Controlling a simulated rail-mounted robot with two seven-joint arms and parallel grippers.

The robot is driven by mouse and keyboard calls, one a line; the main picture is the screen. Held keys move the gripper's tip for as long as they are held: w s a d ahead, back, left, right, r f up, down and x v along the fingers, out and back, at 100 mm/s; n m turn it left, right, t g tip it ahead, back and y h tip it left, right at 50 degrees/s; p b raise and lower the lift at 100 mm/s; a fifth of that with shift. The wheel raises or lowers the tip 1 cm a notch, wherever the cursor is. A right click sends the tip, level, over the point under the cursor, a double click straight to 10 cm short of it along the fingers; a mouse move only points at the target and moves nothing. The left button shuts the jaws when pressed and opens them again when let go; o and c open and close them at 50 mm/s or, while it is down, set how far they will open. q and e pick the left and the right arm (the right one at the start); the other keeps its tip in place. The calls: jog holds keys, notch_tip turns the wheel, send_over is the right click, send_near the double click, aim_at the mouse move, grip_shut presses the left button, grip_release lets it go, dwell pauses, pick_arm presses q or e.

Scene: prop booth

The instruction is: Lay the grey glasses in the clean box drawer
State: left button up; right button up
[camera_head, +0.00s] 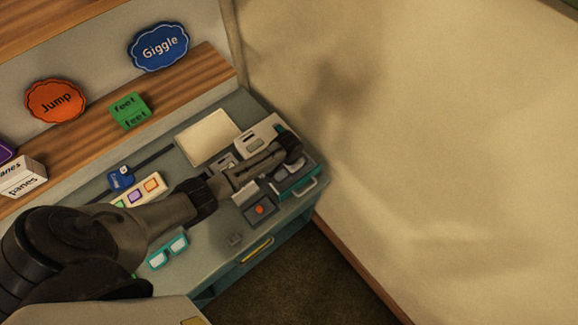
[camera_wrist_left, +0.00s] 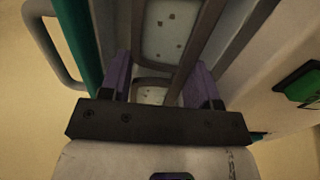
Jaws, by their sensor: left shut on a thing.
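My left gripper (camera_wrist_left: 160,82), with purple fingers, is shut on the grey glasses (camera_wrist_left: 203,45) in the left wrist view. Pale lenses with dark specks (camera_wrist_left: 168,28) show between the grey rims. The glasses are over or inside an open drawer with a teal front (camera_wrist_left: 80,35); I cannot tell whether they touch its floor. In the head view the drawer (camera_head: 296,187) sticks out of the white box (camera_head: 262,132) at the counter's right end. My left arm hides part of the box, and the fingertips are not clear there. My right gripper is not in view.
A grey device with an orange button (camera_head: 260,209) stands beside the drawer. A strip with coloured squares (camera_head: 140,190) and a pale panel (camera_head: 207,137) lie behind my arm. A wall stands to the right.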

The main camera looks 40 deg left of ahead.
pick_arm(q)
jog(key=shift+f, duration=0.2)
dwell(0.4)
jog(key=shift+f+b, duration=0.3)
jog(key=shift+f, duration=0.3)
dwell(0.4)
dwell(0.5)
jog(key=shift+f, duration=0.35)
dwell(0.5)
jog(key=shift+f, duration=0.1)
dwell(0.7)
